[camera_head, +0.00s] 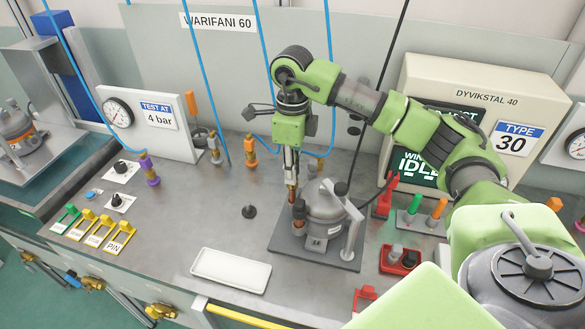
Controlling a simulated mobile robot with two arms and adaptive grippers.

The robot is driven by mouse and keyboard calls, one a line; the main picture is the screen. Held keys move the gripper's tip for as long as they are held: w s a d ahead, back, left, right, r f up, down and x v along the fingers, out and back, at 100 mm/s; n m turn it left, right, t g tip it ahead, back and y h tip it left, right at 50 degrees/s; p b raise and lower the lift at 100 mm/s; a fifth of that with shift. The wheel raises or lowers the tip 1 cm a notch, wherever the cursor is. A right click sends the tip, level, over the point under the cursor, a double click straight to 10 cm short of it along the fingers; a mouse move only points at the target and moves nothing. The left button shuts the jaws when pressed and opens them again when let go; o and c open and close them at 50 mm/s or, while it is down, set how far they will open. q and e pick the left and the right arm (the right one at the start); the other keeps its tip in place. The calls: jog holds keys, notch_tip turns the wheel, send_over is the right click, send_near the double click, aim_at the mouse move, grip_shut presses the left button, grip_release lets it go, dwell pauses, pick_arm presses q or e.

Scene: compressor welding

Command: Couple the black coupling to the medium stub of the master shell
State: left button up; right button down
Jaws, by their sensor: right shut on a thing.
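The master shell (325,211) is a grey domed vessel on a dark square plate (283,243) in the middle of the bench. Copper-coloured stubs (298,212) stand on its left side; their sizes are hard to tell apart. My right gripper (291,172) points down just above these stubs. It is shut on a slim coupling (292,190) with a copper-coloured lower part. The fingers hide most of it, so I cannot make out its colour. The coupling's lower end is close to the stubs; I cannot tell whether it touches one. My left gripper is not in view.
Couplings on blue hoses, purple (149,171), grey (214,149) and orange (250,151), stand at the back left. A white tray (231,271) lies in front. A beige monitor unit (424,82) stands behind right. A black cable reaches the shell. Bench left of the shell is mostly free.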

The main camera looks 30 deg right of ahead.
jog(key=shift+f, duration=0.25)
jog(key=shift+f+b, duration=0.85)
jog(key=shift+f, duration=0.1)
jog(key=shift+f, duration=0.1)
jog(key=c, duration=1.8)
grip_release()
notch_tip(320, 180, up, 12)
